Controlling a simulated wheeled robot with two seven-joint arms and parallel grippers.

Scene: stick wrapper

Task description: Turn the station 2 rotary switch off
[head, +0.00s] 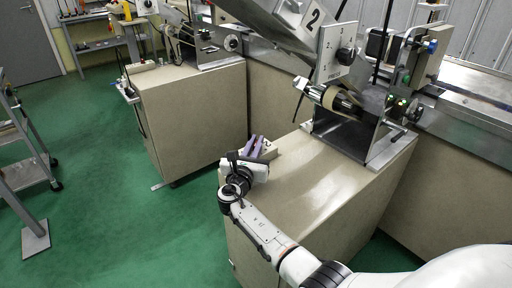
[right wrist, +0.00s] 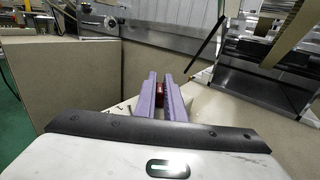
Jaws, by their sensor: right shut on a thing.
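My right gripper (head: 256,146) is at the left corner of the station 2 cabinet top, its purple fingers pointing away from my arm. In the right wrist view the fingers (right wrist: 162,96) are closed around a small red part, which looks like the knob of the rotary switch (right wrist: 161,89). The fingers hide most of it, so its turn position cannot be told. A small beige box (head: 270,153) shows beside the fingertips and seems to carry the switch. My left gripper is not in view.
The station 2 cabinet top (head: 335,175) is mostly bare. Another cabinet (head: 190,115) stands to the left. Green floor (head: 100,200) is open at left.

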